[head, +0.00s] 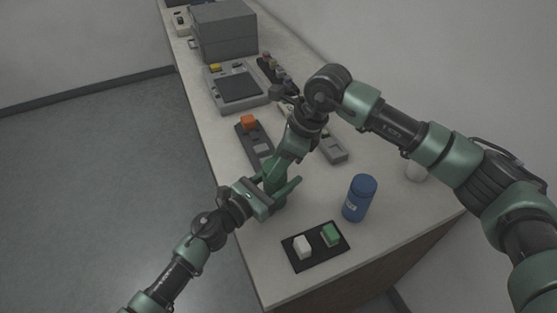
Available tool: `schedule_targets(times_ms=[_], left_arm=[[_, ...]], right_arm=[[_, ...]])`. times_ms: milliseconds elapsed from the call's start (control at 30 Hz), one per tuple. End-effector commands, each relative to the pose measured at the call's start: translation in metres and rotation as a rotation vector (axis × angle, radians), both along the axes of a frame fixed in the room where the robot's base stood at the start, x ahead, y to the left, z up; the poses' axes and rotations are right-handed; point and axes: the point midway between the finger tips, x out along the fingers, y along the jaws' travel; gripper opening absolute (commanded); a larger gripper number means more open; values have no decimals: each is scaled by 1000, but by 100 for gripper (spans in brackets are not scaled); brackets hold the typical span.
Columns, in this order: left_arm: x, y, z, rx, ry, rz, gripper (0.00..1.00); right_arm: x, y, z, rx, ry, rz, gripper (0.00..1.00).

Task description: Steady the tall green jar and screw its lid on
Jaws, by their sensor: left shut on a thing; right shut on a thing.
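The tall green jar (279,198) stands on the bench, mostly hidden by my grippers. My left gripper (282,184) reaches in from the lower left and is shut around the jar's body. My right gripper (272,174) points down from above and is shut at the top of the jar. The lid is between its fingers, but they cover it, so I cannot tell how it sits on the rim.
A blue jar (359,198) stands to the right. A dark pad (317,257) with a white block and a green block lies in front.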

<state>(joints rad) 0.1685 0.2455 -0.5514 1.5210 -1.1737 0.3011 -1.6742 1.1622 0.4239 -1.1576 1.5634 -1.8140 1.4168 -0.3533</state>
Motion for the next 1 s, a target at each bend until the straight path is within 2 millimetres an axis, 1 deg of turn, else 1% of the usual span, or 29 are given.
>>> schedule_targets(times_ms=[500, 633, 767, 1000], left_arm=[[0, 0, -1, 1, 1, 1, 0], [0, 0, -1, 1, 1, 1, 0], [0, 0, -1, 1, 0, 1, 0], [0, 0, -1, 2, 1, 1, 0]], right_arm=[[0, 0, -10, -1, 1, -1, 14], [-1, 0, -10, -4, 2, -39, 14], [-2, 0, -11, -8, 1, -189, 14], [-6, 4, -11, -6, -1, -584, 14]])
